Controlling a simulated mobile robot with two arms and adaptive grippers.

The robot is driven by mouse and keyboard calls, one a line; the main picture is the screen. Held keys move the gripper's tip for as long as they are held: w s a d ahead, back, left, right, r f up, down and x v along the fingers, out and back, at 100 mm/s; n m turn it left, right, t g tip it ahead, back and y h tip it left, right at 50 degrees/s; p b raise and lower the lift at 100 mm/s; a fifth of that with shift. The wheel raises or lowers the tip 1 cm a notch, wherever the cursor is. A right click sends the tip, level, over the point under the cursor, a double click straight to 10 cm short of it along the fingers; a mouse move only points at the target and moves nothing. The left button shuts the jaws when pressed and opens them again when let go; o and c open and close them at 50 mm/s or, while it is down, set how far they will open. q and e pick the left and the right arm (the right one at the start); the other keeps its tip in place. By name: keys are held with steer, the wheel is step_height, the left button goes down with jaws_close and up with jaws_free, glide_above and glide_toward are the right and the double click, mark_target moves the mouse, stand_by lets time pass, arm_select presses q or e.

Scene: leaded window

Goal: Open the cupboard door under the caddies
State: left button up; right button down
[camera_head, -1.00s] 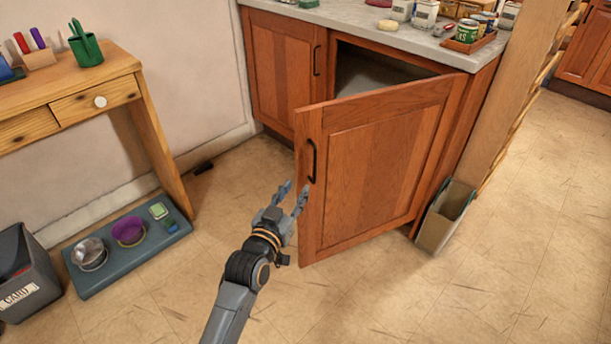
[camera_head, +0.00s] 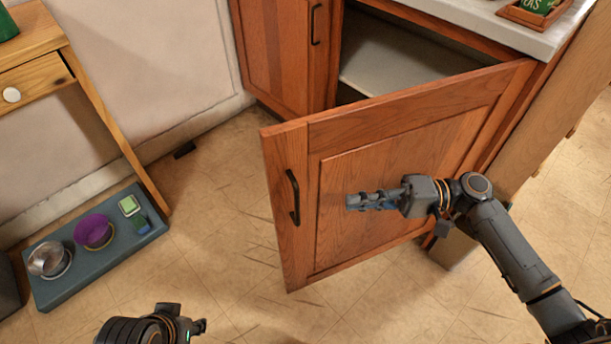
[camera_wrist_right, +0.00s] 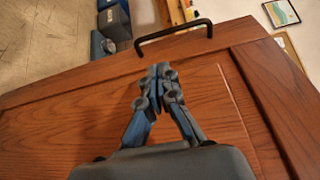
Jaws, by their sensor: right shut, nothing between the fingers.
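The brown cupboard door (camera_head: 400,170) stands partly open, swung out from the cabinet. Its black handle (camera_head: 293,197) is near the free edge. My right gripper (camera_head: 350,201) is shut and empty in front of the door's panel, pointing left toward the handle, a short way from it. In the right wrist view, its closed fingers (camera_wrist_right: 160,75) show over the door's panel (camera_wrist_right: 70,110), with the handle (camera_wrist_right: 175,36) beyond them. My left gripper (camera_head: 198,327) is low in the head view, apart from the door; its fingers are too unclear to read.
The cupboard interior (camera_head: 400,60) shows behind the door. A tray (camera_head: 535,14) with a green can is on the counter. A blue-grey mat (camera_head: 95,255) with bowls lies on the floor at left. The floor between mat and door is clear.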

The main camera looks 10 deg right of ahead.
mark_target(307, 202)
steer(key=a, duration=0.6)
steer(key=a+r, duration=0.1)
steer(key=a, duration=0.3)
steer(key=shift+w, duration=0.25)
arm_select(q)
steer(key=shift+s+a, duration=0.1)
steer(key=shift+s, duration=0.2)
